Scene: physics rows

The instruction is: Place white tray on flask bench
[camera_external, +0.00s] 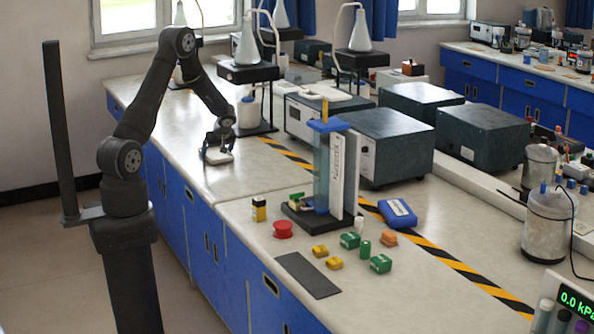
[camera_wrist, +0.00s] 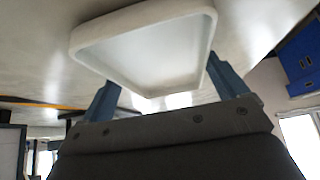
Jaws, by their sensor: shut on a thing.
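The white tray (camera_external: 218,158) is small and shallow, with a raised rim and rounded corners. It is low over the left part of the pale worktop (camera_external: 185,130), near the flask stands. Whether it touches the surface is hard to tell. My gripper (camera_external: 219,146) is shut on it from above. In the wrist view the tray (camera_wrist: 140,17) sits between the two blue fingers of my gripper (camera_wrist: 165,85), and its inside looks empty. White conical flasks (camera_external: 247,48) stand on dark stands behind the tray on this same bench.
A white bottle (camera_external: 249,112) stands close behind the tray. A striped tape line (camera_external: 285,153) runs along the bench. Worktop left of the tray is clear.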

